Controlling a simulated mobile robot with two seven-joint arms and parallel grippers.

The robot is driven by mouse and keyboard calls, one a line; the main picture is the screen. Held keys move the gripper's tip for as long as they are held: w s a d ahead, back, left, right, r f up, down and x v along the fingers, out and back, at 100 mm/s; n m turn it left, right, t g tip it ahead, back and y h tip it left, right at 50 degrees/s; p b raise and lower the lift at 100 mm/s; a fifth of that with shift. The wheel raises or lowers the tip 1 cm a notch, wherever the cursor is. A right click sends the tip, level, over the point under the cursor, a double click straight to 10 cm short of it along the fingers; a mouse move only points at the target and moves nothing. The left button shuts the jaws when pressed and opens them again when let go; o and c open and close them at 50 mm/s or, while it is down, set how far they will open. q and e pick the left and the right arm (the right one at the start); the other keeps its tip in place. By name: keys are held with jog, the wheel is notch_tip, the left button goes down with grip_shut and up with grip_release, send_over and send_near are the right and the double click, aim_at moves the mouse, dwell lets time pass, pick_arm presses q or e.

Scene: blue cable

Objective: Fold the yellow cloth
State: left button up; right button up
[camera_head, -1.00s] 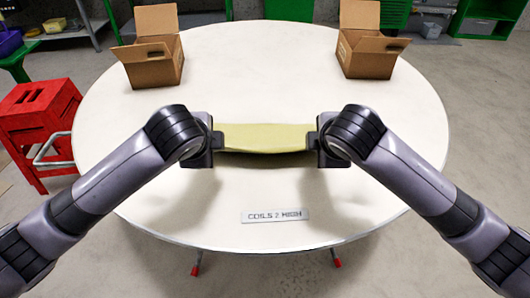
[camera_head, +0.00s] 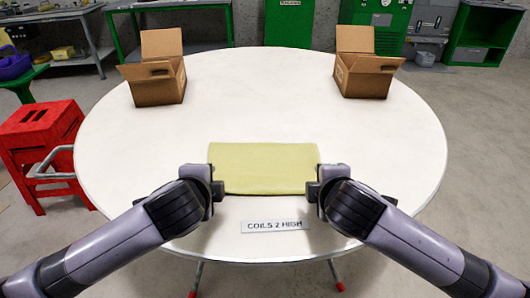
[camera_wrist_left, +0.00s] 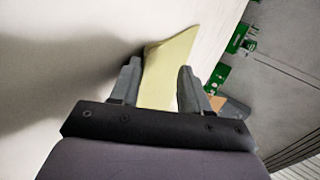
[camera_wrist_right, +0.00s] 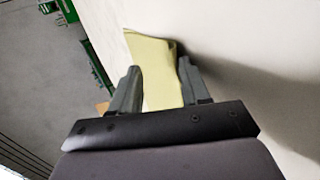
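The yellow cloth (camera_head: 264,167) lies on the white round table as a wide, flat rectangle, apparently folded. Its far edge is straight and its near edge is slightly curved. My left gripper (camera_head: 216,188) is at its near left corner and my right gripper (camera_head: 315,188) at its near right corner. In the left wrist view the cloth (camera_wrist_left: 165,75) shows between spread fingers (camera_wrist_left: 157,85). In the right wrist view the cloth (camera_wrist_right: 155,70) also shows between spread fingers (camera_wrist_right: 160,87). Both grippers look open, with gaps beside the cloth.
The white table (camera_head: 265,95) is clear behind the cloth. Two open cardboard boxes stand at the back left (camera_head: 158,85) and back right (camera_head: 365,78). A label plate (camera_head: 274,226) reading "COILS 2 HIGH" lies near the front edge. A red stool (camera_head: 42,140) stands left of the table.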

dwell(0.3)
pick_arm(q)
jog(key=s+r, duration=0.6)
jog(key=r, duration=0.3)
pick_arm(e)
jog(key=s+r, duration=0.6)
jog(key=r, duration=0.3)
